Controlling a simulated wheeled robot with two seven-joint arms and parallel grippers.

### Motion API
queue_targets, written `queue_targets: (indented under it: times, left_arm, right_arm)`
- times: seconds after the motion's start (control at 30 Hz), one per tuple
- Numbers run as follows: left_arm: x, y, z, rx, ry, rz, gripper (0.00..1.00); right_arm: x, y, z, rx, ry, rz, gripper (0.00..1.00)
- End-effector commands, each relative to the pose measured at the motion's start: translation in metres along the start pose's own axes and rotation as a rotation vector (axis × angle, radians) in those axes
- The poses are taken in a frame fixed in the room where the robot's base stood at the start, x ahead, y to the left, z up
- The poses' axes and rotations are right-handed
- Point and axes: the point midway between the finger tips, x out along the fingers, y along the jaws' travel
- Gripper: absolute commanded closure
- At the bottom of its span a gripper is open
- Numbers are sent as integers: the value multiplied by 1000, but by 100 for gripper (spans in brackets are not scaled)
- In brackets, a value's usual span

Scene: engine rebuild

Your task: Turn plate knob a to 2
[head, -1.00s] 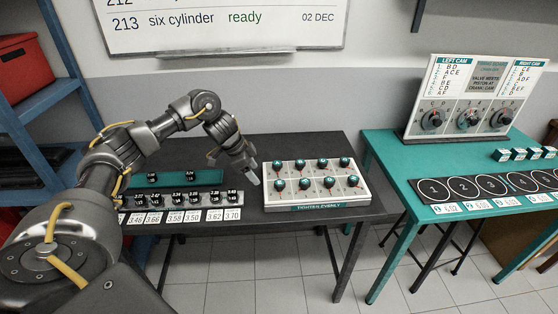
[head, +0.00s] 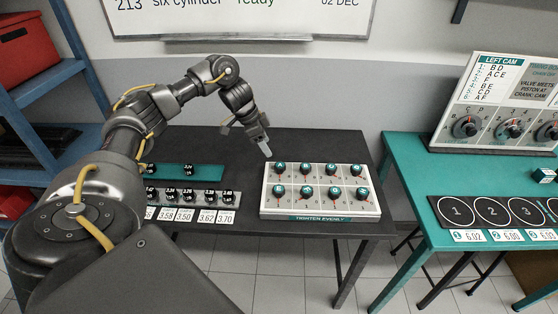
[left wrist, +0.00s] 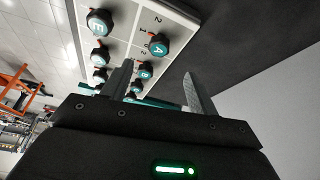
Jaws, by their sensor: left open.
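The white plate (head: 320,181) lies on the black table and carries two rows of teal-capped knobs. Knob A (head: 281,168) is at the far left corner of the plate; it shows in the left wrist view as a knob marked A (left wrist: 161,48), beside printed numbers 2, 1 and 0. Its red pointer is partly visible, but I cannot tell its exact setting. My left gripper (head: 267,151) is just beyond the plate's far left corner, near knob A. In the left wrist view its fingers (left wrist: 157,72) are apart and hold nothing. My right gripper is out of view.
Knob E (left wrist: 100,22) and knob B (left wrist: 146,70) neighbour knob A. A teal tray (head: 205,174) and a row of numbered parts (head: 195,197) sit left of the plate. A teal table (head: 410,150) with a cam panel (head: 490,95) stands at the right.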

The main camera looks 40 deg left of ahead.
Motion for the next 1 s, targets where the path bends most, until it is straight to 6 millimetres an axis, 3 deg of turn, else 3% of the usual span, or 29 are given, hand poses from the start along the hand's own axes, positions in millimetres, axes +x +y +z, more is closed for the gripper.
queue_targets:
  times: [0.2, 0.5, 0.7, 0.97, 1.0]
  left_arm:
    - [38, 2, -4, 4, -2, 7, 41]
    - [85, 1, -2, 1, 0, 3, 41]
    - [99, 1, -1, 2, 1, 1, 41]
    - [100, 1, 0, 2, 1, 1, 41]
    - [100, 1, 0, 1, 1, 1, 45]
  right_arm:
    - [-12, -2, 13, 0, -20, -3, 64]
    - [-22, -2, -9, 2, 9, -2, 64]
    - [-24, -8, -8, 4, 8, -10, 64]
    - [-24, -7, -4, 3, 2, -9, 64]
    - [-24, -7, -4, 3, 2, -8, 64]
